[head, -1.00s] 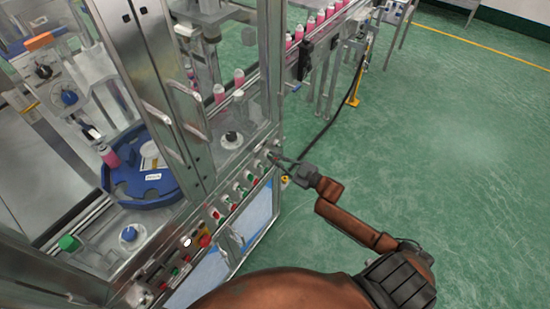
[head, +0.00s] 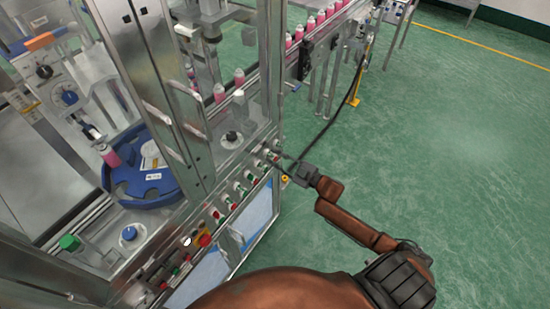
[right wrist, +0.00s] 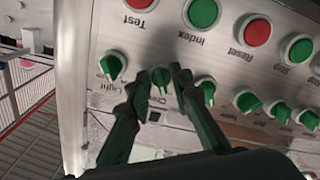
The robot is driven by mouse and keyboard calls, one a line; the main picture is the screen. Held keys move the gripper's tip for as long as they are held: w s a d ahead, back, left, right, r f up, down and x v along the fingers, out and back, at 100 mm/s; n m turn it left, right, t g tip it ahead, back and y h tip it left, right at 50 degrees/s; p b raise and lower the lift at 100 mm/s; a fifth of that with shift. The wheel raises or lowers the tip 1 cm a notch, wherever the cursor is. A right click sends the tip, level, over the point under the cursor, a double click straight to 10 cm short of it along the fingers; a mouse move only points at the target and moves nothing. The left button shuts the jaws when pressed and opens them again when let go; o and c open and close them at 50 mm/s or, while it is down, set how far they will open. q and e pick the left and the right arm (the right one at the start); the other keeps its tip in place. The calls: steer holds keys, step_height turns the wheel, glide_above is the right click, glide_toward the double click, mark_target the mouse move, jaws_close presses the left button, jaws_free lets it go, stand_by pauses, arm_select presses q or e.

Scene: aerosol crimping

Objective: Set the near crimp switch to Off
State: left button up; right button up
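The control panel (right wrist: 225,60) shows upside down in the right wrist view. A green switch knob (right wrist: 160,79) there has a label starting with "C", partly hidden, so I take it as the crimp switch. Its handle looks roughly upright in the picture; I cannot read its setting. My right gripper (right wrist: 157,85) is open, one finger on each side of this knob; I cannot tell whether they touch it. In the head view the right gripper (head: 286,161) is at the far end of the machine's front panel. My left gripper is not in view.
Another switch labelled Light (right wrist: 112,65) sits close to the left finger. Several green knobs and green and red buttons line the panel. In the head view, the machine's metal frame (head: 270,70) rises above the panel. Green floor (head: 450,150) to the right is clear.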

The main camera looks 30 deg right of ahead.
steer(key=shift+s, duration=0.1)
steer(key=v, duration=1.1)
steer(key=shift+s+d, duration=0.2)
steer(key=shift+s, duration=0.15)
